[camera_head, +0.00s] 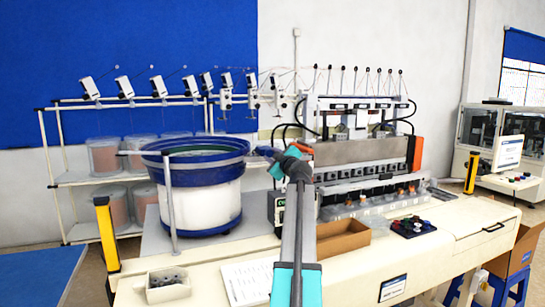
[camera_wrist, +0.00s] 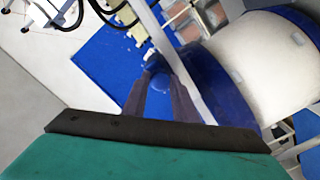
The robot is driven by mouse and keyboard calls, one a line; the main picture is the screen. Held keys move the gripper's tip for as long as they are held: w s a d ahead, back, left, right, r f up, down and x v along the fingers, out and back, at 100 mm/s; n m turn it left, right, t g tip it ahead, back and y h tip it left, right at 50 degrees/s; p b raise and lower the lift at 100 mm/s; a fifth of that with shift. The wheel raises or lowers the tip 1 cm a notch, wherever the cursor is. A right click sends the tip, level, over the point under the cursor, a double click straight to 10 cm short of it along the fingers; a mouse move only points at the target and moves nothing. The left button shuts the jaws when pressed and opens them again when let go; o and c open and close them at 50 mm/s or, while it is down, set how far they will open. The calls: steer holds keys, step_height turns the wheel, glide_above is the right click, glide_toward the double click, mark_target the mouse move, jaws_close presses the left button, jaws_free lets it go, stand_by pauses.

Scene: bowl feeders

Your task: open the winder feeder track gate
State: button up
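The winder bowl feeder is a blue bowl (camera_head: 195,160) on a white drum (camera_head: 202,205), left of centre in the head view. A short dark blue part (camera_head: 262,150) juts from its right side, likely the track end; I cannot make out the gate clearly. My gripper (camera_head: 268,158) is beside that part, partly hidden by my wrist. In the wrist view my gripper's dark fingers (camera_wrist: 157,72) stand apart with a gap. A small dark blue piece (camera_wrist: 153,60) shows at their tips; I cannot tell whether they touch it. The blue bowl (camera_wrist: 222,85) is just right of the fingers.
The winding machine (camera_head: 360,150) stands right of my gripper. A thin grey post (camera_head: 170,205) rises before the bowl. A cardboard box (camera_head: 342,238), a white parts bin (camera_head: 167,285) and a paper sheet (camera_head: 248,281) lie on the cream bench.

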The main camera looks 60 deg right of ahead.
jaws_close()
steer(key=shift+s, duration=0.1)
steer(key=shift+b+v, duration=1.15)
steer(key=shift+b, duration=0.1)
steer(key=shift+s+a+b, duration=0.45)
steer(key=shift+s+b, duration=0.1)
steer(key=o, duration=0.8)
jaws_free()
